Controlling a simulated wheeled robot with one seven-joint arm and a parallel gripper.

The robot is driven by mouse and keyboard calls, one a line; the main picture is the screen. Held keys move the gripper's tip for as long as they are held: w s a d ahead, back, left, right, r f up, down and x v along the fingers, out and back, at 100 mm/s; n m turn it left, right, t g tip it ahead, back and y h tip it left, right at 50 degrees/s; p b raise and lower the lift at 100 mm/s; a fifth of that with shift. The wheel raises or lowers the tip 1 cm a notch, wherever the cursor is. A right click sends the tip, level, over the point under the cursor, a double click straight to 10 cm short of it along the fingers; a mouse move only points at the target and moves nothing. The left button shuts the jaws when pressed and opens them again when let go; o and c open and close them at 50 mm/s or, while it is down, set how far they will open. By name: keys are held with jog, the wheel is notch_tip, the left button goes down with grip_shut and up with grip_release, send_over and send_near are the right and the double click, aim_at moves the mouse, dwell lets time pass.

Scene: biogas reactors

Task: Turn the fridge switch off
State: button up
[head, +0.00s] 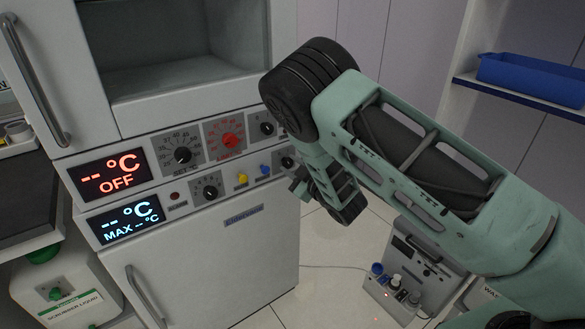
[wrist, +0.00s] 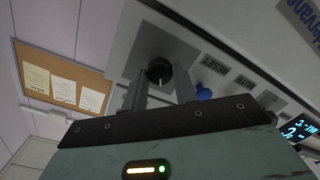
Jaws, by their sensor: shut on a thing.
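The fridge (head: 225,235) is a white cabinet with a control panel across its front. The fridge switch (head: 287,162) is a dark knob at the right end of the panel's lower row, mostly hidden by my gripper in the head view. In the wrist view the black knob (wrist: 160,73), with a white pointer line, sits between the two fingers on a grey plate. My gripper (wrist: 161,80) is shut on it. In the head view my gripper (head: 297,180) is at the panel's right edge. The upper display (head: 112,175) reads OFF in red; the lower display (head: 125,216) shows dashes in blue.
Yellow (head: 242,179) and blue (head: 265,170) buttons sit left of the switch. Two larger dials, black (head: 183,155) and red (head: 229,140), are above. A grey device (head: 410,270) stands on the floor right of the fridge. A blue tray (head: 530,78) is on a shelf.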

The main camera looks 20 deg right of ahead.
dwell(0.4)
jog(key=o, duration=1)
jog(key=shift+c, duration=0.2)
jog(key=shift+s, duration=0.15)
jog(key=b+v, duration=0.1)
jog(key=v, duration=1.6)
jog(key=shift+s+r, duration=0.1)
